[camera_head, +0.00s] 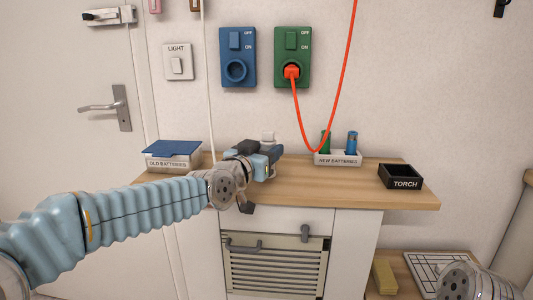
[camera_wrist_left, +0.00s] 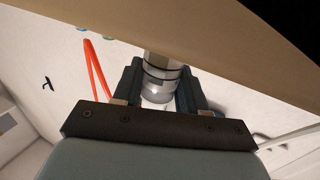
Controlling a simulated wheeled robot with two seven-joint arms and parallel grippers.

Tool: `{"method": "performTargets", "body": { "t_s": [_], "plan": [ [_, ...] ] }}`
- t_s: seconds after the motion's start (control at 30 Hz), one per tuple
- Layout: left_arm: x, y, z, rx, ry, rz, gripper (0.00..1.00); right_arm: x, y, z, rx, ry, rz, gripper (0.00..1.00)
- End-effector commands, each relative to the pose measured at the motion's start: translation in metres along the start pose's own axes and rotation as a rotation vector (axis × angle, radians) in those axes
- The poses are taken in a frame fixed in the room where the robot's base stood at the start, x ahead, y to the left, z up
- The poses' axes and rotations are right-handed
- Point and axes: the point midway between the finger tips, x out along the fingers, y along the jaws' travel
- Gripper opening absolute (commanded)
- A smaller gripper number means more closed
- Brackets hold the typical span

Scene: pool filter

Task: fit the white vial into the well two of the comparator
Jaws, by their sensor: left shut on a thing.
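My left gripper (camera_head: 264,160) is over the back of the wooden counter, left of its middle. In the left wrist view its two dark fingers (camera_wrist_left: 160,92) are shut on the white vial (camera_wrist_left: 160,80), a pale, partly clear cylinder with dark bands. A small white top (camera_head: 268,136), probably the vial's, shows above the gripper in the head view; the rest is hidden by the gripper. I cannot make out the comparator or its well two in either view.
The wooden counter (camera_head: 300,190) carries an old batteries box (camera_head: 172,162) at left, a new batteries holder (camera_head: 338,160) with two batteries, and a black torch tray (camera_head: 402,183) at right. A red cord (camera_head: 335,100) hangs from the green socket (camera_head: 292,45). The counter's front middle is clear.

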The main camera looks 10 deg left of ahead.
Motion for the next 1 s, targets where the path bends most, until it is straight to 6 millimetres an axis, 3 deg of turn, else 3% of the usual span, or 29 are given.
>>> {"method": "performTargets", "body": {
  "t_s": [0.3, 0.33, 0.47, 0.83, 1.0],
  "plan": [
    [0.000, 0.000, 0.003, 0.000, 0.002, 0.000, 0.11, 0.004, 0.002, 0.000, 0.000, 0.001, 0.000, 0.43],
    [0.000, 0.000, 0.001, 0.000, 0.002, 0.000, 0.46, 0.003, 0.001, 0.000, 0.000, 0.000, 0.000, 0.43],
    [0.000, 0.000, 0.001, -0.001, 0.002, 0.000, 0.66, 0.002, 0.001, 0.000, 0.001, 0.001, 0.000, 0.43],
    [-0.001, 0.000, -0.005, 0.000, 0.002, -0.001, 0.67, -0.004, -0.001, 0.000, 0.000, 0.000, 0.000, 0.43],
    [-0.033, -0.001, -0.001, -0.002, 0.005, -0.001, 0.67, 0.007, 0.003, 0.000, 0.001, 0.001, 0.000, 0.43]
  ]
}}
